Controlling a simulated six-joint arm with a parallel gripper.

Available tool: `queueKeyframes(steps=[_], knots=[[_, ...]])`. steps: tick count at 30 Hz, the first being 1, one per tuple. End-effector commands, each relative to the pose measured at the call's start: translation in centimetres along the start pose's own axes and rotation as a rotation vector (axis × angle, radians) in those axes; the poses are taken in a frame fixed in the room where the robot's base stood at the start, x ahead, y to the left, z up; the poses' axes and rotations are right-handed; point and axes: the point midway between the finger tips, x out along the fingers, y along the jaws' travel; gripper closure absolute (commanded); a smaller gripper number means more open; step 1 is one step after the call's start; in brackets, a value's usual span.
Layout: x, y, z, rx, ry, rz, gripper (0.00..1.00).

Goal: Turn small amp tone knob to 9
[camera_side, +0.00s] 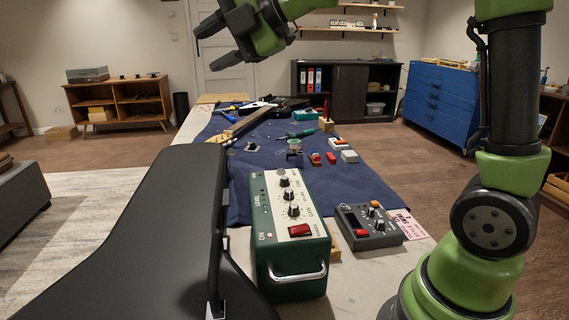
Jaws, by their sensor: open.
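The small amp (292,235) is a green box with a cream top panel, standing on the near end of the workbench. Its panel carries a column of dark knobs (290,196) with light bases and a red switch (299,230). A metal handle (298,275) is on its near face. The knob labels and pointer positions are too small to read surely, so I cannot tell which is the tone knob. My gripper (203,48) is at the top, high above the bench and well away from the amp. Its dark fingers are apart and hold nothing.
A dark grey pedal box (369,226) with knobs stands right of the amp. A black chair-like piece (130,240) stands close on its left. Small red and white boxes (332,157) and tools lie on the blue mat (347,187) behind. Air above the amp is clear.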

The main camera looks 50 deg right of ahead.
Motion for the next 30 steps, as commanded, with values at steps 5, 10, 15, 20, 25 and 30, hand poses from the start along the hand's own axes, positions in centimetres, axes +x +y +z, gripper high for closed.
queueKeyframes(steps=[5,10,15,20,25,30], knots=[[2.2,-8.7,3.1,-0.384,0.186,-0.51,0.55],[0.3,-14.5,7.5,-0.577,0.272,-0.916,0.55],[-1.1,-16.4,9.7,-0.64,0.296,-1.093,0.55],[-0.5,-18.1,9.9,-0.642,0.302,-1.108,0.55],[0.9,-21.0,10.2,-0.64,0.305,-1.106,0.55],[2.2,-23.5,10.4,-0.641,0.307,-1.102,0.55]])
